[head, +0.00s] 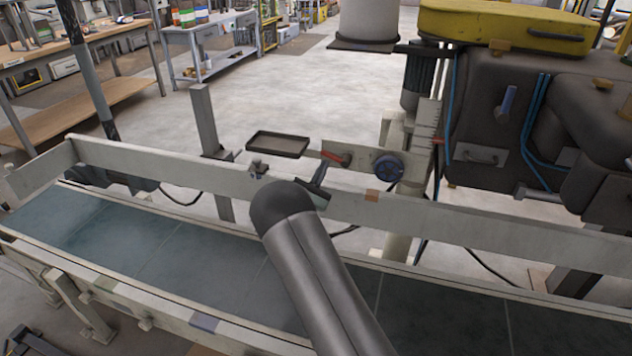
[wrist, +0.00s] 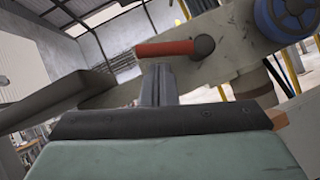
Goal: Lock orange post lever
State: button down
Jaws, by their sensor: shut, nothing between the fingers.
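The orange-red lever (wrist: 165,48) points left from its round dark pivot in the wrist view, nearly level. It sits on a pale metal plate (wrist: 222,60). The lever also shows in the head view (head: 331,156), left of the blue knob. My gripper (wrist: 158,68) is shut and empty, its fingertips just below the lever's middle in the wrist view. I cannot tell whether they touch it. In the head view my gripper (head: 322,166) is small and partly hidden by my arm.
A blue round knob (head: 388,167) is on the same plate, right of the lever. A dark shallow tray (head: 278,145) is to the left. A long conveyor (head: 200,258) with a pale side rail (head: 450,222) runs in front. A large dark machine (head: 520,130) stands right.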

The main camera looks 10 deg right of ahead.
jog(key=shift+r, duration=0.2)
